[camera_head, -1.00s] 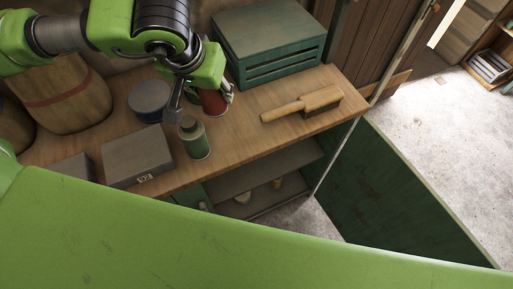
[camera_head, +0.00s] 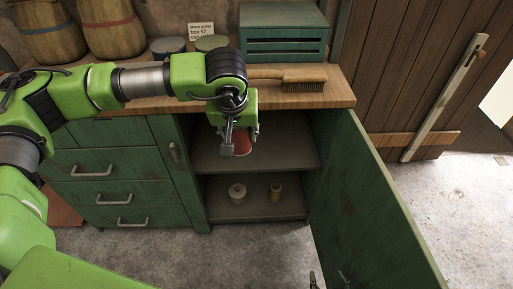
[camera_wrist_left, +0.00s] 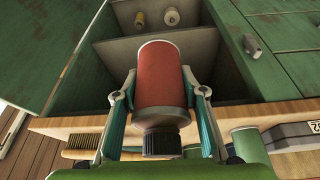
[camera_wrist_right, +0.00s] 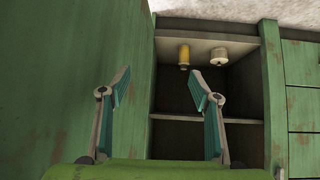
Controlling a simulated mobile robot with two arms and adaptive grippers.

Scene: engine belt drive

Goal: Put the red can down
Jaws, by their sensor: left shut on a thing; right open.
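My left gripper (camera_head: 236,138) is shut on the red can (camera_head: 242,143). The can hangs in front of the open green cabinet (camera_head: 200,180), about level with its upper shelf (camera_head: 285,152). In the left wrist view the red can (camera_wrist_left: 161,75) sits between both fingers, its dark cap (camera_wrist_left: 162,141) towards my wrist. I cannot tell whether it touches the shelf. My right gripper (camera_wrist_right: 160,80) is open and empty, facing the cabinet beside the door; only its tips show at the bottom of the head view (camera_head: 328,281).
The lower shelf holds a white roll-like item (camera_head: 237,192) and a yellow bottle (camera_head: 276,191). The open cabinet door (camera_head: 370,200) stands to the right. A brush (camera_head: 303,77) and a green crate (camera_head: 284,35) are on the worktop (camera_head: 335,92). The upper shelf's right part is clear.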

